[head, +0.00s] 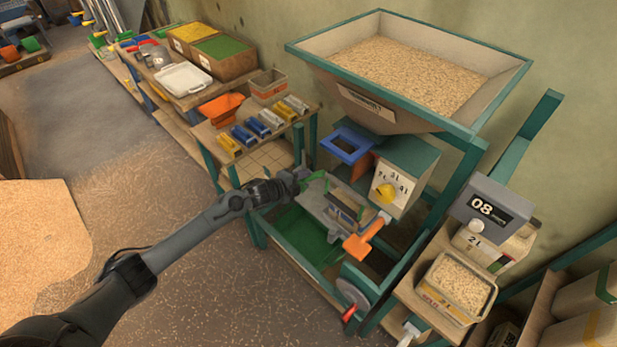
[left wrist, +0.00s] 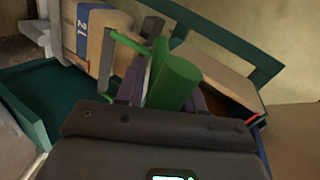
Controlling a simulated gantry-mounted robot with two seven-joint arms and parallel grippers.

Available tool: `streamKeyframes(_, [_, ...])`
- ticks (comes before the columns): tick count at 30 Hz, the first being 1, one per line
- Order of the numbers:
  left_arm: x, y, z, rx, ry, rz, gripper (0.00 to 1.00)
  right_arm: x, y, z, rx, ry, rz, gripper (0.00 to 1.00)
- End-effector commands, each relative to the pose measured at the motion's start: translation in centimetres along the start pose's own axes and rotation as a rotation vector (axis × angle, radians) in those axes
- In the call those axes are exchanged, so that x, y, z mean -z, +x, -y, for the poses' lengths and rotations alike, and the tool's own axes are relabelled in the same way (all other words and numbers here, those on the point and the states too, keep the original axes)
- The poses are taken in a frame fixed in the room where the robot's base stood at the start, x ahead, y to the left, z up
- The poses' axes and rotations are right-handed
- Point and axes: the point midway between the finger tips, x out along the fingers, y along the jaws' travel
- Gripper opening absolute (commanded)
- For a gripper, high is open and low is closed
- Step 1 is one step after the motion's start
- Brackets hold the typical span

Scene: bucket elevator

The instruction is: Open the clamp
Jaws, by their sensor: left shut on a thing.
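The clamp's green handle (head: 313,177) shows at the middle of the head view, at the left edge of a grey metal plate (head: 330,212) below the hopper. My left gripper (head: 303,181) reaches in from the left and is shut on this handle. In the left wrist view, a thick green cylinder (left wrist: 176,84) and a thin green bar (left wrist: 122,38) show between and beside the fingers. The fingers and the dark gripper body hide part of the handle. I cannot tell how far the clamp is turned. My right gripper is not in view.
The grain-filled hopper (head: 400,75) stands above, with a dial box (head: 395,185) and an orange handle (head: 362,240) to the right of the gripper. A green tray (head: 303,238) lies below. A bench (head: 270,160) holds several small tools behind. Floor is clear at left.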

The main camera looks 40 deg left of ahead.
Motion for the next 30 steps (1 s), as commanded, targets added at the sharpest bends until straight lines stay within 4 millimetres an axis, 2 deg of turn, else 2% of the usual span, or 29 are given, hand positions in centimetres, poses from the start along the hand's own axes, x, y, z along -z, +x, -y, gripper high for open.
streamKeyframes(13, [-0.09, -0.18, 0.36, -0.002, -0.005, 0.001, 0.0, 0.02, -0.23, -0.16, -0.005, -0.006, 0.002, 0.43])
streamKeyframes(14, [-0.08, -0.18, 0.37, -0.001, -0.005, 0.001, 0.4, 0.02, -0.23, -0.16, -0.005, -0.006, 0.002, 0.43])
streamKeyframes(17, [-0.09, -0.18, 0.35, -0.002, -0.004, 0.001, 0.56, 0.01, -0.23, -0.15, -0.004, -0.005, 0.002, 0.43])
streamKeyframes(26, [-0.14, -0.22, 0.17, -0.005, -0.002, 0.002, 0.56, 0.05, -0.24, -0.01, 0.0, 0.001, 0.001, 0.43])
streamKeyframes(30, [-0.17, -0.88, 0.18, -0.005, -0.001, 0.003, 0.56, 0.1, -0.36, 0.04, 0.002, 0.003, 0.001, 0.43])
